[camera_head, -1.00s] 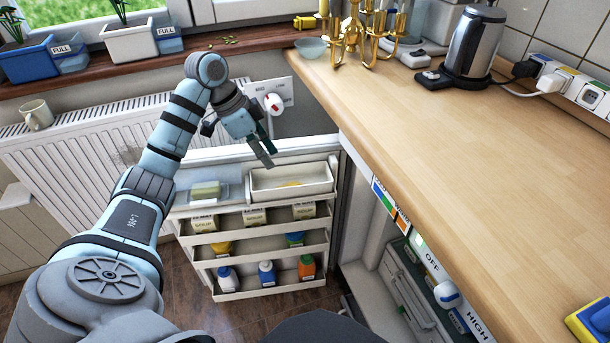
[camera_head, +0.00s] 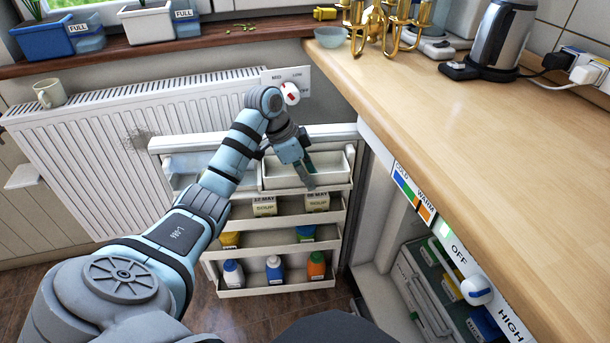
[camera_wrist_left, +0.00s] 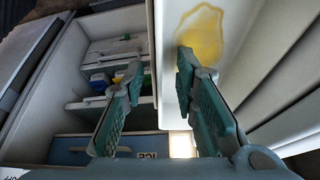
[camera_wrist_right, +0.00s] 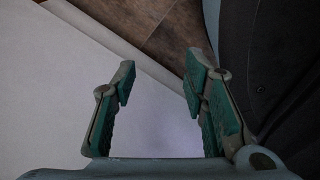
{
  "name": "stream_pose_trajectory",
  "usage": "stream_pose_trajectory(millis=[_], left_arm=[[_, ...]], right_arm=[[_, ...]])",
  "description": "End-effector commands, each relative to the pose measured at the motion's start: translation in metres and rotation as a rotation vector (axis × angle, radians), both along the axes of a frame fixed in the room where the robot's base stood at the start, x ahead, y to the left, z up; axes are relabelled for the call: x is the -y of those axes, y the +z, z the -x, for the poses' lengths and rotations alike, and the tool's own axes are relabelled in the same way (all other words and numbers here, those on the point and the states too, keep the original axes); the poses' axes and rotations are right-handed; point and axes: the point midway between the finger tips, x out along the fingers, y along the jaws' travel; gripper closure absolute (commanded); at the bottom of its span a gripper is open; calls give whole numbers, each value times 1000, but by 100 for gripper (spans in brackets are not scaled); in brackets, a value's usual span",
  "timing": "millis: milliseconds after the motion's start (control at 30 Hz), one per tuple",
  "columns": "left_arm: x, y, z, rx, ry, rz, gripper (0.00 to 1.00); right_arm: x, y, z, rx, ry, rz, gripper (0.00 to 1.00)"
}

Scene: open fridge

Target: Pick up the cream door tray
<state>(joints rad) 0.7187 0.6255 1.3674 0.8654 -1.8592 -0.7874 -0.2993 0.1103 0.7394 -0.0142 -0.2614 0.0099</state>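The cream door tray (camera_head: 335,166) sits at the top right of the open fridge door in the head view. In the left wrist view, the tray (camera_wrist_left: 171,100) has a yellow stain on its inner floor. My left gripper (camera_head: 308,182) points down at the tray and hides part of it. In the left wrist view the left gripper (camera_wrist_left: 158,62) is open, its fingers appearing on either side of the tray's wall; I cannot tell whether they touch it. My right gripper (camera_wrist_right: 160,66) is open and empty, over a pale surface and brown floor.
Lower door shelves hold soup cartons (camera_head: 265,206) and several bottles (camera_head: 274,269). A wooden counter (camera_head: 440,130) lies to the right, with a kettle (camera_head: 503,40) and brass candelabra (camera_head: 385,25). A radiator (camera_head: 80,160) stands behind the door. A mug (camera_head: 48,93) is on it.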

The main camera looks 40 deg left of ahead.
Motion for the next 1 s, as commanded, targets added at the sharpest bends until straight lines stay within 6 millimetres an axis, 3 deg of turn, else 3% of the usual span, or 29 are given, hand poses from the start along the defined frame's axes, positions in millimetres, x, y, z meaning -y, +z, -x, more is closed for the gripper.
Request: stream_pose_trajectory(millis=[33, 167, 667, 867, 1000], left_arm=[[0, 1, 0, 0, 0, 0, 81], [0, 1, 0, 0, 0, 0, 100], [0, 6, 0, 1, 0, 0, 100], [0, 38, -1, 4, 0, -1, 100], [0, 76, -1, 4, 1, 0, 100]], right_arm=[[0, 0, 0, -1, 0, 0, 60], [-1, 0, 1, -2, 0, -1, 60], [-2, 2, 2, -3, 1, -2, 60], [8, 12, 25, -46, 20, 16, 60], [5, 26, 33, -59, 19, 12, 60]])
